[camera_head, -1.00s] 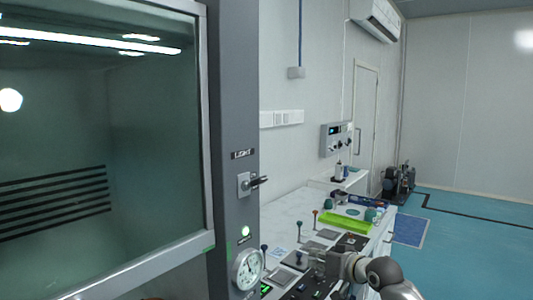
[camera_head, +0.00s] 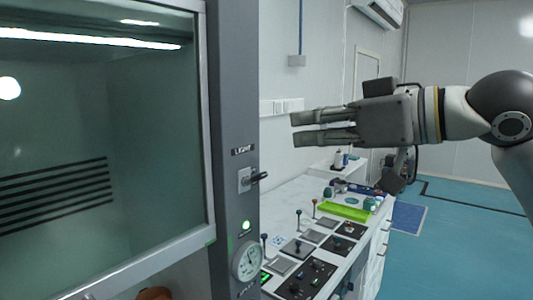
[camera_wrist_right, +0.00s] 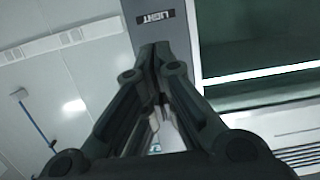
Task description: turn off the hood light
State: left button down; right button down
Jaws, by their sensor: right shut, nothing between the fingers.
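The hood light switch (camera_head: 246,180) sits on the grey front post of the hood, a metal plate with a dark lever sticking out to the right. A LIGHT label (camera_head: 243,150) is above it and also shows in the right wrist view (camera_wrist_right: 155,19). A bright light strip (camera_head: 90,40) shows behind the hood glass (camera_head: 130,140). My right gripper (camera_head: 293,129) is shut and empty, higher than the switch and to its right in the head view. In the right wrist view its fingertips (camera_wrist_right: 155,50) meet just below the label; the switch is not clearly visible there. My left gripper is out of view.
Below the switch are a green lamp (camera_head: 246,226) and a round gauge (camera_head: 247,261) on the post. A white bench (camera_head: 283,206) with small levers, control panels and a green tray (camera_head: 348,212) stands behind to the right. The blue floor (camera_head: 460,240) is open at right.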

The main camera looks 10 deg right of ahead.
aim_at(242, 133)
jog(key=shift+w+a, duration=0.1)
jog(key=shift+w, duration=0.05)
jog(key=p+x, duration=0.3)
jog(key=x, duration=0.6)
jog(key=shift+r, duration=0.1)
jog(key=f, duration=0.1)
jog(key=f+p, duration=0.1)
jog(key=f, duration=0.1)
jog(key=shift+d, duration=0.3)
jog(key=shift+s+d+f, duration=0.3)
jog(key=shift+s+f, duration=0.05)
jog(key=shift+s, duration=0.15)
jog(key=shift+a+f, duration=0.1)
jog(key=shift+a, duration=0.1)
jog(key=shift+w, duration=0.1)
